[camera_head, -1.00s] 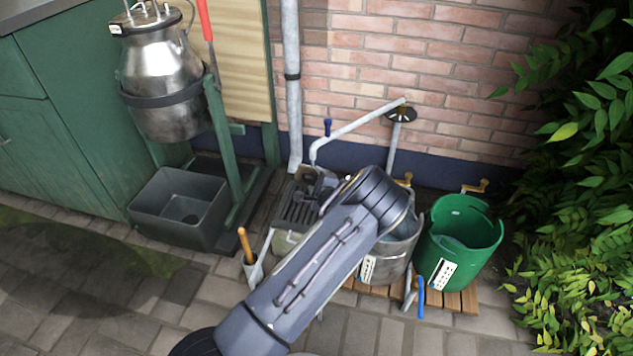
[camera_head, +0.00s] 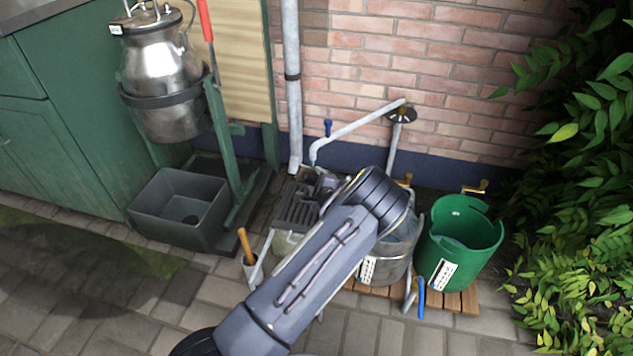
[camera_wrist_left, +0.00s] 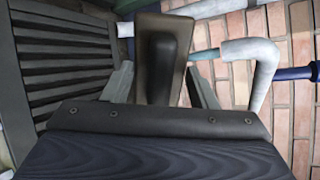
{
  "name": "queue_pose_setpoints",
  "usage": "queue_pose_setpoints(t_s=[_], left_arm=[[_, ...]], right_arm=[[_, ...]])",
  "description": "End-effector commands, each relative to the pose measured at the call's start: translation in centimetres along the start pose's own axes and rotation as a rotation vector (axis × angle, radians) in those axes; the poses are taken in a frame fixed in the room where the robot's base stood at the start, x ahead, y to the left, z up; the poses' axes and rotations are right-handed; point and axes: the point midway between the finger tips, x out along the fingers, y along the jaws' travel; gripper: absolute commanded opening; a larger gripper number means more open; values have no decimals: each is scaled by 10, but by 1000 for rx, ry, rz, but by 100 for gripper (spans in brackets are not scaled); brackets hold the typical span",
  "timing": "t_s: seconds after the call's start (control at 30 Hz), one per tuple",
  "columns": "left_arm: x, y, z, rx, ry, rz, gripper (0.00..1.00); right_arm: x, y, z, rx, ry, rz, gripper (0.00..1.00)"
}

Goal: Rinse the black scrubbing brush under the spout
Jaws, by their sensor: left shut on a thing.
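The black scrubbing brush shows in the left wrist view as a brownish block with a dark grip (camera_wrist_left: 162,66), between the two fingers. My left gripper (camera_wrist_left: 160,84) is shut on it. In the head view my left gripper (camera_head: 326,182) is just below the mouth of the grey spout (camera_head: 355,130), over the far end of the slatted grate (camera_head: 297,207). My own forearm hides part of this area. The spout's bent end (camera_wrist_left: 262,62) is right of the brush in the wrist view, apart in the picture. No water can be made out. My right gripper is out of view.
A metal bucket (camera_head: 388,268) and a green bucket (camera_head: 437,245) stand on wooden slats right of my forearm. A dark bin (camera_head: 175,228) stands left, below a metal churn (camera_head: 165,70). An orange-handled tool (camera_head: 245,243) stands near the grate. The brick wall (camera_head: 440,55) is behind.

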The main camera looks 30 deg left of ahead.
Motion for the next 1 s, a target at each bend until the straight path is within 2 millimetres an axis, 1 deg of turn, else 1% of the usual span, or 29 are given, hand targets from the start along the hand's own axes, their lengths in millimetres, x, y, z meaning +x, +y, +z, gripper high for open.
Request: queue_pose_setpoints(t_s=[0.57, 1.0], left_arm=[[0, 0, 0, 0, 0, -1, 34], [-7, 1, -1, 0, 0, -1, 34]], right_arm=[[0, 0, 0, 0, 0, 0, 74], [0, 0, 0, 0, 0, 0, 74]])
